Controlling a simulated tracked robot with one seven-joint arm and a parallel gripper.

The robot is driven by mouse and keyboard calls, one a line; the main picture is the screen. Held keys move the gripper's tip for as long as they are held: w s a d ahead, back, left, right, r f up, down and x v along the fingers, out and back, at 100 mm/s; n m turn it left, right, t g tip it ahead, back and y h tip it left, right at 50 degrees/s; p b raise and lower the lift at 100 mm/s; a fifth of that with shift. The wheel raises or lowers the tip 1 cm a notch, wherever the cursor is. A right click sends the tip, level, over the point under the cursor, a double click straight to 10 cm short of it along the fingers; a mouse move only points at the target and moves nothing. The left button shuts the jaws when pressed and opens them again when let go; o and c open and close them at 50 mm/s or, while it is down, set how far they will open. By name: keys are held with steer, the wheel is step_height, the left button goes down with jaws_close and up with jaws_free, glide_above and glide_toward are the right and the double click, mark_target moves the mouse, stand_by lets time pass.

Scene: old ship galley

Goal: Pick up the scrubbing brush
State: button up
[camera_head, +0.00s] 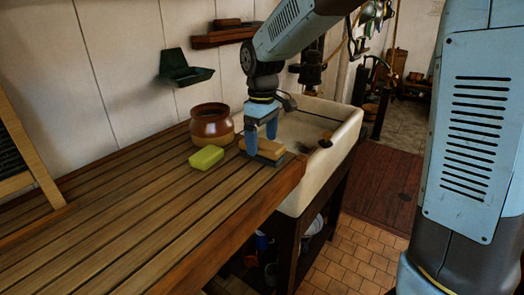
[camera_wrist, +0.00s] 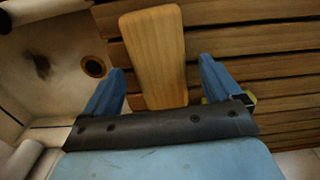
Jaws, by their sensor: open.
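The scrubbing brush (camera_head: 266,149) lies on the slatted wooden counter by the sink, its wooden back facing up. In the wrist view the brush's wooden back (camera_wrist: 153,50) lies between the two blue fingers and reaches beyond them. My gripper (camera_head: 261,140) points down over the brush, with one finger on each side of it. In the wrist view my gripper (camera_wrist: 162,92) is open, with a gap between each finger and the brush. Bristles are hidden beneath the wooden back. I cannot tell how far the fingertips are above the counter.
A yellow-green sponge (camera_head: 206,157) lies left of the brush. A brown crock (camera_head: 211,124) stands behind the sponge. A pale sink (camera_head: 338,150) adjoins the counter on the right. The slatted counter (camera_head: 130,210) is clear at the front left. A green wall dish (camera_head: 185,70) hangs behind.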

steer(key=shift+f, duration=1.25)
steer(key=shift+c, duration=0.2)
steer(key=c, duration=1.1)
steer(key=shift+r, duration=0.1)
steer(key=shift+r, duration=0.5)
step_height(320, 180, up, 3)
steer(key=shift+f, duration=0.2)
steer(key=s+r, duration=0.1)
steer(key=s+d+r, duration=0.1)
steer(key=r, duration=0.1)
steer(key=s+r, duration=0.1)
steer(key=s, duration=0.1)
steer(key=shift+d+r, duration=0.3)
steer(key=shift+r, duration=0.05)
steer(key=s+d+r, duration=0.1)
steer(key=s, duration=0.2)
steer(key=s+d+r, duration=0.1)
steer(key=s+r, duration=0.1)
steer(key=s, duration=0.1)
steer(key=s+d+r, duration=0.1)
steer(key=s, duration=0.2)
steer(key=shift+d+r, duration=0.25)
steer(key=shift+r, duration=0.05)
